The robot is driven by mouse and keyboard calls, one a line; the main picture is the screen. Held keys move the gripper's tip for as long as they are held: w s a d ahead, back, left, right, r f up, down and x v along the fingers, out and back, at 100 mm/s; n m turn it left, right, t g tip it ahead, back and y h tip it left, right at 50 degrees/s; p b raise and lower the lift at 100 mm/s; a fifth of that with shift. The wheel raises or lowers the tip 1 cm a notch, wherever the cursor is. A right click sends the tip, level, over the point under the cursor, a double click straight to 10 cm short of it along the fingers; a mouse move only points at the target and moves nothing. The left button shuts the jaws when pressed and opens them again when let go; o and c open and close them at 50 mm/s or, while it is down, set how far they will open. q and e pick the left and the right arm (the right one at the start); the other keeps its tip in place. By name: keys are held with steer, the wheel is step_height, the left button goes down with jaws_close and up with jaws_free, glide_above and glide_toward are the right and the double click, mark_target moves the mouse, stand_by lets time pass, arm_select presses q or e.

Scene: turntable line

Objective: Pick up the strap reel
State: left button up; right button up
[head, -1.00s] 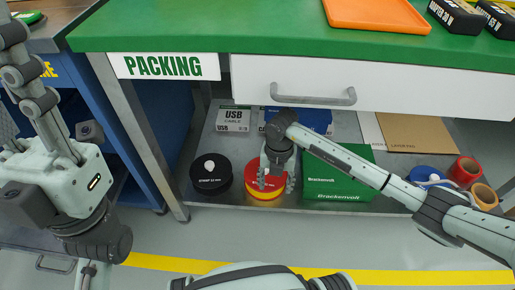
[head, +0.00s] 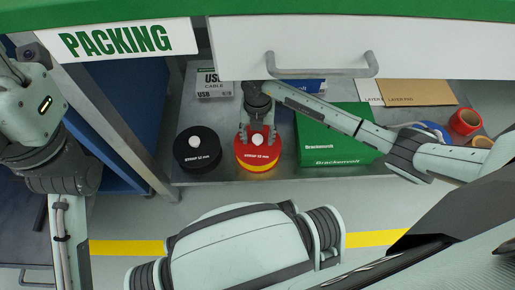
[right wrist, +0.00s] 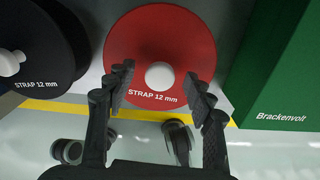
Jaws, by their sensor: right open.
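Two strap reels lie flat on the shelf under the packing bench. One is red on top with a yellow lower part (head: 258,158) and a white hub; the other is black (head: 197,152) with a white hub, to its left. Both are marked STRAP 12 mm. My right gripper (head: 258,137) is open and empty above the red reel. In the right wrist view, the red reel (right wrist: 160,35) lies beyond the parted fingers (right wrist: 157,76), its hub between them. Contact cannot be told.
A green Brackenvolt box (head: 330,147) stands close right of the red reel. A USB cable box (head: 213,84) is behind the black reel. The drawer front (head: 320,50) overhangs the shelf (head: 235,180). Red tape (head: 466,121) is at far right.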

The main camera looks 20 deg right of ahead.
steer(key=shift+f, duration=0.55)
steer(key=shift+w, duration=0.1)
steer(key=shift+c, duration=0.3)
jaws_close()
steer(key=shift+r, duration=0.1)
